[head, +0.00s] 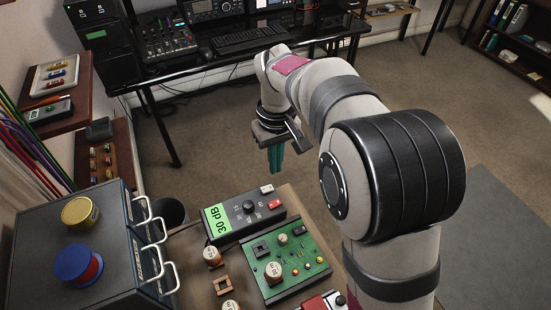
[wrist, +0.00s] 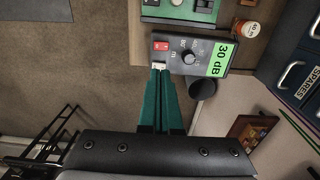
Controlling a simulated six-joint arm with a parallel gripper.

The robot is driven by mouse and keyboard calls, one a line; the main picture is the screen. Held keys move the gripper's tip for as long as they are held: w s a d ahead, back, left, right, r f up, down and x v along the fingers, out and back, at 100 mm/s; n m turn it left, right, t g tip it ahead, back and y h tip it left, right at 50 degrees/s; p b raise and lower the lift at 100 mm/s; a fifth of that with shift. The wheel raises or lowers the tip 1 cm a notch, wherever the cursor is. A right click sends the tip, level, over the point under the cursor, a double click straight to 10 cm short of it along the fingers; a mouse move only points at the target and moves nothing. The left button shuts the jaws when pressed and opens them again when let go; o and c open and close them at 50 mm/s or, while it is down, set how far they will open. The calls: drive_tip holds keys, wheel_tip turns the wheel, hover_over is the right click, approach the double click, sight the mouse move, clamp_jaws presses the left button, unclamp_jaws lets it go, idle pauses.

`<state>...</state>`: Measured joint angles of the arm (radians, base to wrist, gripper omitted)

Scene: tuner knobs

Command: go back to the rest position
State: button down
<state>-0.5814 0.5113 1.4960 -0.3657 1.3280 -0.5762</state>
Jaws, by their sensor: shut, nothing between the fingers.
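My gripper (head: 276,158) hangs at the end of my arm, just beyond the far edge of the bench in the head view. Its green fingers are together and empty, and they also show in the wrist view (wrist: 159,75). The tuner box (head: 244,213) is dark grey, with a black knob (head: 248,206), a green display reading 30 dB, a red button and a white button. In the wrist view the box (wrist: 190,52) lies beyond the fingertips, which overlap the white button's edge in the picture. I cannot tell the exact gap.
A green circuit board (head: 290,262) and several small parts sit on the bench beside the box. A grey drawer cabinet (head: 110,235) with spools stands at left. A black desk (head: 235,57) with a keyboard is at the back. Open carpet (head: 215,125) lies between.

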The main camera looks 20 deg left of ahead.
drive_tip(key=shift+r, duration=0.4)
